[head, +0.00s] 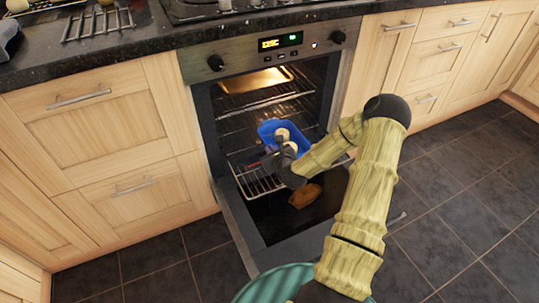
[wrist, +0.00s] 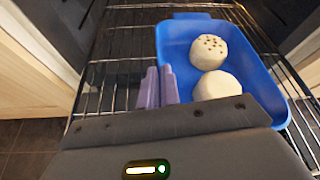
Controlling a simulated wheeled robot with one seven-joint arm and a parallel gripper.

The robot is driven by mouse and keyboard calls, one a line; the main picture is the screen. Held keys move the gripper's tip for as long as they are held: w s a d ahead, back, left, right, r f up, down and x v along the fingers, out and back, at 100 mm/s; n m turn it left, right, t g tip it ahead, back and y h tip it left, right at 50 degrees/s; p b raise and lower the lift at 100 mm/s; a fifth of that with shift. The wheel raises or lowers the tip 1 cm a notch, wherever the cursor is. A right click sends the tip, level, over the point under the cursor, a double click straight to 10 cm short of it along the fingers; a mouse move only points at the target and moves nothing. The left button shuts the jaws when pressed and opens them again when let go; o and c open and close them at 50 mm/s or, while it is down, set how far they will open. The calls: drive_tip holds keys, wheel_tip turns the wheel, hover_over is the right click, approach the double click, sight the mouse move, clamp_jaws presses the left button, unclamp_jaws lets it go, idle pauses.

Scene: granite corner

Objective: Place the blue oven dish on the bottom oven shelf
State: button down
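The blue oven dish (head: 268,130) is inside the open oven, over a wire shelf (head: 258,182) low in the cavity. In the wrist view the dish (wrist: 262,80) holds two pale round buns, one speckled on top (wrist: 208,51) and one plain (wrist: 215,87). My gripper (wrist: 158,86) is at the dish's left wall in that view, its two purple fingers close together on either side of the rim. It looks shut on that wall. In the head view my gripper (head: 272,160) is partly hidden by the arm. I cannot tell whether the dish touches the shelf.
The oven door (head: 262,222) is folded down, with a brown, bread-like item (head: 305,195) on it. A higher rack (head: 268,103) and a metal tray (head: 255,80) are above the dish. Wooden cabinets (head: 110,140) flank the oven. A green ribbed round thing (head: 275,285) is in front.

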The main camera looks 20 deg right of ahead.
drive_tip(key=shift+f, duration=0.25)
drive_tip(key=shift+a+r, duration=0.1)
drive_tip(key=shift+a, duration=0.15)
drive_tip(key=shift+s+d, duration=0.1)
drive_tip(key=shift+d, duration=0.2)
drive_tip(key=c, duration=1.6)
unclamp_jaws()
drive_tip(key=shift+s+d, duration=0.2)
drive_tip(key=shift+a, duration=0.1)
